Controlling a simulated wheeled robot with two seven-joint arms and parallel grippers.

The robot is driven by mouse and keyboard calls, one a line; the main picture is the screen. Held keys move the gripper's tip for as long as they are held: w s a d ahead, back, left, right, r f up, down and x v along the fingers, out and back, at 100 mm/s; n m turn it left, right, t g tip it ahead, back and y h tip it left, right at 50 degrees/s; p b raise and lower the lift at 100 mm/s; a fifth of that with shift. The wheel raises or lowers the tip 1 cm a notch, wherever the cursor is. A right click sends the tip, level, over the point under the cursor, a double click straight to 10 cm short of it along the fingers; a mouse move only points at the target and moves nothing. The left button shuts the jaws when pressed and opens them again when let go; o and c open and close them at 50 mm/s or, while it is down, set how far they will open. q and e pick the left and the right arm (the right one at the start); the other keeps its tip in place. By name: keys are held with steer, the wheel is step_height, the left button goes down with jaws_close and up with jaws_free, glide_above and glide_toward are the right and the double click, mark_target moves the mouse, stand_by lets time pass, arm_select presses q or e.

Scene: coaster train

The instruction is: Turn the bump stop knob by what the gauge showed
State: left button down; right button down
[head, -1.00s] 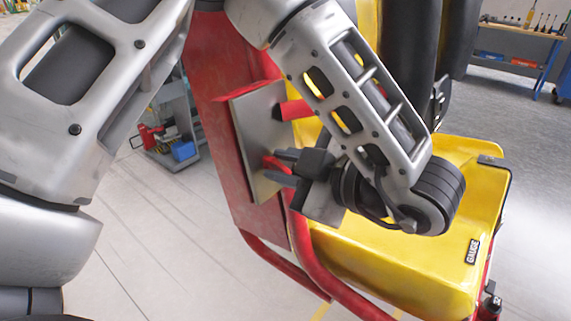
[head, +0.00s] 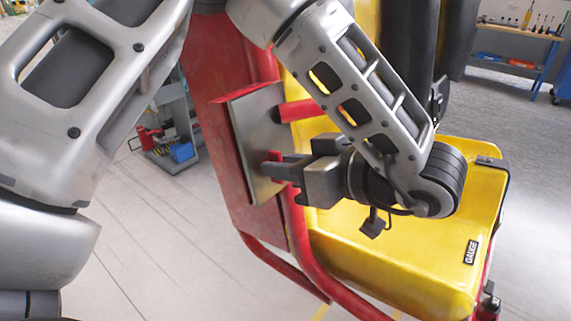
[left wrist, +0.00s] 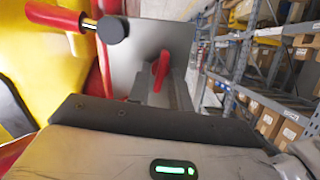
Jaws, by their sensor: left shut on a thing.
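A grey metal plate (head: 247,125) stands on the red side frame of a yellow seat. A red knob (left wrist: 160,70) sits in front of this plate in the left wrist view. My left gripper (head: 270,170) is shut on the knob, with its fingers close to the plate's face. The fingers hide most of the knob in the head view. A red rod (head: 302,110) with a dark round end sits by the plate; the black end (left wrist: 111,29) shows clearly in the left wrist view. No gauge reading is visible. My right gripper is out of view.
The yellow seat (head: 390,255) lies just below and right of my gripper. Red tubes (head: 325,265) run beneath it. A grey cart (head: 178,125) stands behind at left, a workbench (head: 515,37) at back right. Shelves with boxes (left wrist: 265,118) show at right in the wrist view.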

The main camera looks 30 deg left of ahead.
arm_select(q)
steer(key=m, duration=0.5)
steer(key=m+g, duration=0.1)
steer(key=m, duration=0.4)
steer(key=shift+w+f+g+y, duration=0.2)
steer(key=shift+g+y, duration=0.1)
steer(key=shift+y, duration=0.1)
steer(key=shift+m, duration=0.4)
steer(key=c, duration=1.5)
jaws_free()
steer(key=shift+c, duration=0.2)
